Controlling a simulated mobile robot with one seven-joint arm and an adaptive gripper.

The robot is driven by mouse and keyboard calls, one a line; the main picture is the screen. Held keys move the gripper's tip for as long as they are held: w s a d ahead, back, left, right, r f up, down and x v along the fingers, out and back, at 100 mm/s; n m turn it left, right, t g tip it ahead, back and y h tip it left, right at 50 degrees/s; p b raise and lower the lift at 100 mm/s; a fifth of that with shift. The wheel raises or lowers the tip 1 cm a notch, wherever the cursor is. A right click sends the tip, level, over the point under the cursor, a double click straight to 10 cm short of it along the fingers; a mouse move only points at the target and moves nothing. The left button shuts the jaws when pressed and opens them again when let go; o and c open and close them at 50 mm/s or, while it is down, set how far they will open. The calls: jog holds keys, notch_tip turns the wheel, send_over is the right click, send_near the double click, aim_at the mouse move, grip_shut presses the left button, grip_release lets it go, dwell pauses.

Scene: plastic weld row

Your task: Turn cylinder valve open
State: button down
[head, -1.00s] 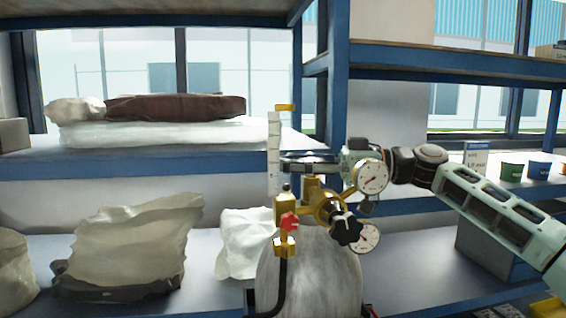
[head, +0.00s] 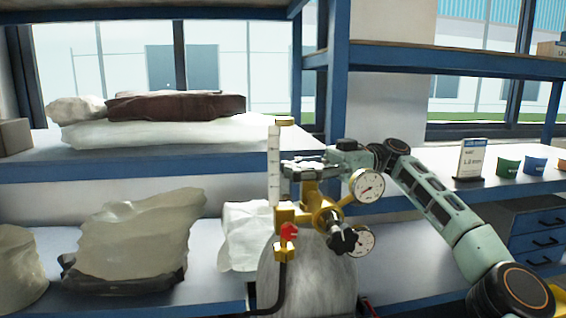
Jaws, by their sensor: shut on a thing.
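A grey gas cylinder (head: 308,275) stands in front of the lower shelf. The brass cylinder valve (head: 309,198) sits on its top, with a regulator carrying two round gauges, an upper one (head: 367,186) and a lower one (head: 361,241). A black star knob (head: 342,238) faces me, and a red knob (head: 289,231) sits at the left. A white graduated flow tube (head: 273,165) stands upright at the left. My gripper (head: 296,170) reaches in from the right, level, just above the brass body. It is shut at the valve top; the gripped part is largely hidden by the fingers.
Blue shelving (head: 180,164) runs behind the cylinder. Pale sacks (head: 142,240) lie on the lower shelf, and a brown sack (head: 176,105) on the upper one. A label stand (head: 471,160) and small coloured tubs (head: 509,168) stand at the right. A black hose (head: 281,290) hangs from the regulator.

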jog(key=shift+d+r+n+g, duration=0.2)
jog(key=shift+n+g, duration=0.1)
jog(key=shift+g, duration=0.2)
jog(key=shift+h, duration=0.3)
jog(key=c, duration=2.1)
grip_release()
jog(key=o, duration=0.5)
jog(key=shift+w+d+f, duration=0.1)
jog(key=shift+w+d, duration=0.1)
jog(key=shift+d, duration=0.1)
jog(key=shift+o, duration=0.8)
jog(key=shift+s+a, duration=0.1)
notch_tip(320, 180, up, 10)
